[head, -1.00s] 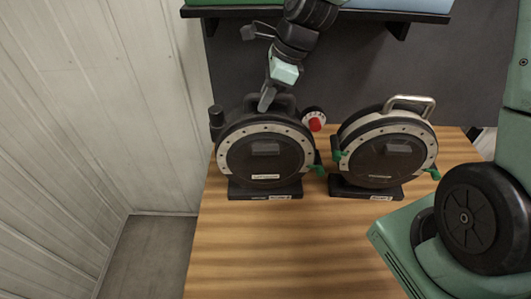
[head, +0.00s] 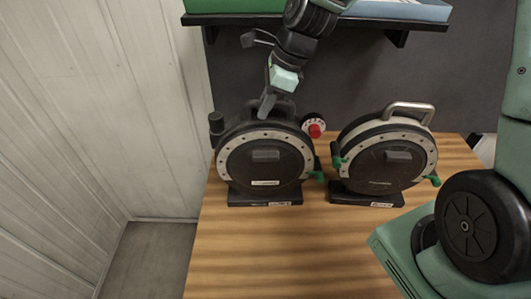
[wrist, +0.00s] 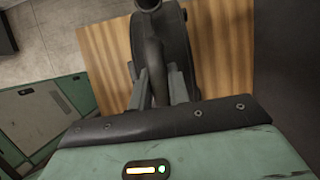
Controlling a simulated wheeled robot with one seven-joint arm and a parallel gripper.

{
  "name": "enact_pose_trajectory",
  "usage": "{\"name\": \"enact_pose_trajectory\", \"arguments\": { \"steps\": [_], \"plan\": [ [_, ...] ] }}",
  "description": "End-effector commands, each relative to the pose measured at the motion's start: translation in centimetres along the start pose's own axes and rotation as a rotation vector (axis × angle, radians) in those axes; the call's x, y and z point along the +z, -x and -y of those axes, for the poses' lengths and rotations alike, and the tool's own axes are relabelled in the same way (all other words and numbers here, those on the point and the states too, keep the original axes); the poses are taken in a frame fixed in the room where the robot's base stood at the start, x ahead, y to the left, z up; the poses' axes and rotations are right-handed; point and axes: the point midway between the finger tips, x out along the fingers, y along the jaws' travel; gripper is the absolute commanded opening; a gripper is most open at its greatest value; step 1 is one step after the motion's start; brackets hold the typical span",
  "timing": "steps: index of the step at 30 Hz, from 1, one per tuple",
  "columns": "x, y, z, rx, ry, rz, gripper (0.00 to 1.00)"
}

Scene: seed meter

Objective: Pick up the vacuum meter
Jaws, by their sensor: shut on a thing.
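The left meter (head: 264,163), which I take for the vacuum meter, is a round black disc housing with a pale studded ring. It stands upright on a black base on the wooden table, with a black handle on top, a red-knobbed dial at its right and a black port at its left. My gripper (head: 266,106) comes down from above and is shut on that handle. The wrist view shows the dark handle (wrist: 155,60) between my two grey fingers (wrist: 158,88). The handle's far side is hidden.
A similar meter (head: 386,160) with a metal handle and green levers stands close to the right. A dark shelf (head: 350,20) hangs above and behind. The wooden table (head: 290,245) is clear in front. A pale ribbed wall (head: 110,120) is at the left.

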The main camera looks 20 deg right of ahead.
Motion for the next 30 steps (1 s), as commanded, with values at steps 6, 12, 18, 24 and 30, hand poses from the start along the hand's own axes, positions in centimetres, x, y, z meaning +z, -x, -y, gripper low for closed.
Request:
{"name": "enact_pose_trajectory", "arguments": {
  "steps": [6, 12, 18, 24, 30],
  "plan": [
    [0.3, 0.5, 0.1, -0.005, 0.001, 0.002, 0.0],
    [1.2, 2.5, 0.1, -0.009, 0.003, 0.002, 0.0],
    [2.5, 5.8, 0.2, -0.009, 0.002, 0.003, 0.0],
    [3.5, 8.2, 0.1, -0.006, 0.002, 0.003, 0.0],
    [3.9, 9.3, 0.1, -0.003, 0.001, 0.002, 0.0]
  ]
}}
